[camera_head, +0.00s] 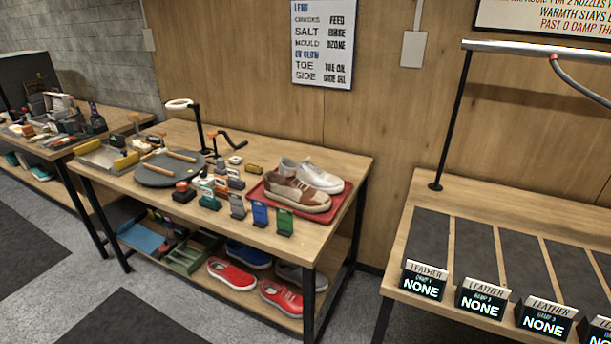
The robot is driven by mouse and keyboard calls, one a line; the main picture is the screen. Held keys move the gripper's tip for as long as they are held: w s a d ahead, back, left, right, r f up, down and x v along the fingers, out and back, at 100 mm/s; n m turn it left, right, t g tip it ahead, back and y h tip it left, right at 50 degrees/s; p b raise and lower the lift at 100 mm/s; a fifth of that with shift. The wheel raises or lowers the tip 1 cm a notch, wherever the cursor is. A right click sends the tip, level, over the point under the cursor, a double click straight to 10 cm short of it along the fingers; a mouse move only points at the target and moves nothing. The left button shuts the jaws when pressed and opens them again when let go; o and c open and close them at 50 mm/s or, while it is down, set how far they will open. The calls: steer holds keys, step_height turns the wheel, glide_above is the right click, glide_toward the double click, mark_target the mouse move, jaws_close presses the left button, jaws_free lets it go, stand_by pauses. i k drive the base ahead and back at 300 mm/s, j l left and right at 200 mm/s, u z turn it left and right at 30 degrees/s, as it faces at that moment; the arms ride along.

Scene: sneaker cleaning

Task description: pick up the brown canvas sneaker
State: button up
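A brown sneaker with a pale toe and pale sole (296,195) sits upright on a red tray (343,198) at the right end of the middle workbench. A white sneaker (317,176) stands right behind it on the same tray and partly overlaps it in the picture. Whether the two shoes touch, I cannot tell. My gripper is not in view.
Small bottles and boxes, among them a blue one (260,213) and a green one (285,221), line the bench's front edge. A dark round turntable (165,168) is to the left. Red shoes (231,274) lie on the lower shelf. A drying bench (520,212) stands right, beyond a gap.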

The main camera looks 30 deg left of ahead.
mark_target(289, 190)
steer(key=i+j+z, duration=0.1)
steer(key=j, duration=0.75)
steer(key=i+j, duration=0.2)
steer(key=j, duration=0.6)
steer(key=i+j+z, duration=0.15)
steer(key=j, duration=0.7)
steer(key=i+j, duration=0.1)
steer(key=j, duration=0.75)
steer(key=i+j+z, duration=0.15)
steer(key=j, duration=0.7)
steer(key=k, duration=0.05)
